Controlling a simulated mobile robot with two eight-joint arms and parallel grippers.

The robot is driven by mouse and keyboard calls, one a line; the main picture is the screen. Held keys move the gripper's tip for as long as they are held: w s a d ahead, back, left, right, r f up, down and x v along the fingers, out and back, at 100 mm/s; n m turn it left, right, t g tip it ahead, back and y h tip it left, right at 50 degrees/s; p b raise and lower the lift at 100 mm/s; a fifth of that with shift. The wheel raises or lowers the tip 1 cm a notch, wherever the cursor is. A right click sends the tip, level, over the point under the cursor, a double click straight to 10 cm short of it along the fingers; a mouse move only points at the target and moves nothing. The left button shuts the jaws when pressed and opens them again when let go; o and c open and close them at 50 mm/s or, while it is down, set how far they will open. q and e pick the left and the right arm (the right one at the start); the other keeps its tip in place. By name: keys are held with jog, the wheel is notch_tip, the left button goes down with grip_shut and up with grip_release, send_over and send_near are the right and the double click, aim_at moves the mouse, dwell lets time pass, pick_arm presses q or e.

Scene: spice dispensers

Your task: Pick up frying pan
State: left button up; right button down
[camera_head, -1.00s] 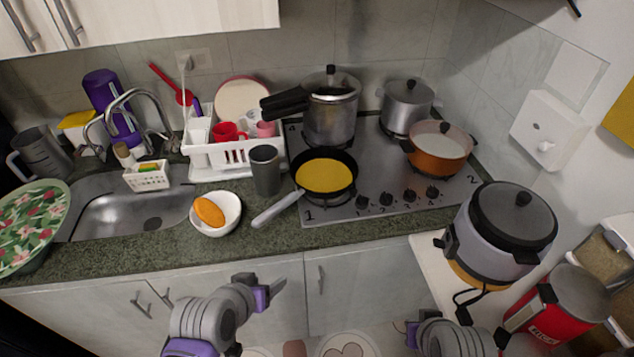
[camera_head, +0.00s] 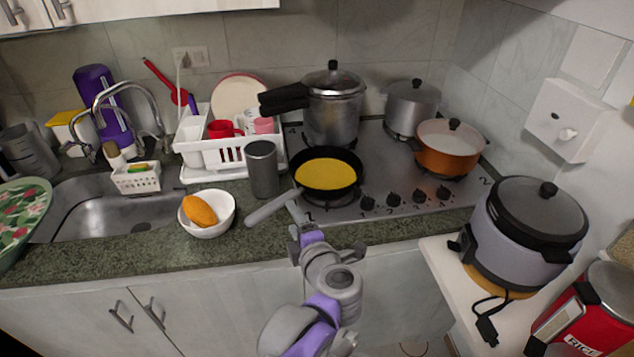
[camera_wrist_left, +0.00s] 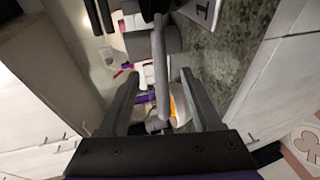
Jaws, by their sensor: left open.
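The black frying pan (camera_head: 327,192) sits on the front left burner of the steel stove, with a flat yellow layer inside. Its light grey handle (camera_head: 268,208) points toward the front left, over the counter edge area. My left gripper (camera_head: 300,222) is open and close to the handle, at its pan-side half. In the left wrist view, a long grey bar that looks like the handle (camera_wrist_left: 161,75) lies between the two open fingers (camera_wrist_left: 160,80). Whether a finger touches it, I cannot tell. My right gripper is out of view.
A grey cup (camera_head: 262,170) stands just left of the pan. A white bowl (camera_head: 218,224) with an orange item is left of the handle. A pressure cooker (camera_head: 333,115) is behind the pan, an orange pot (camera_head: 447,160) to its right.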

aim_at(282, 205)
pick_arm(q)
jog(key=x, duration=0.9)
jog(key=shift+w+a, duration=0.15)
jog(key=shift+a, duration=0.3)
grip_shut()
dwell(0.9)
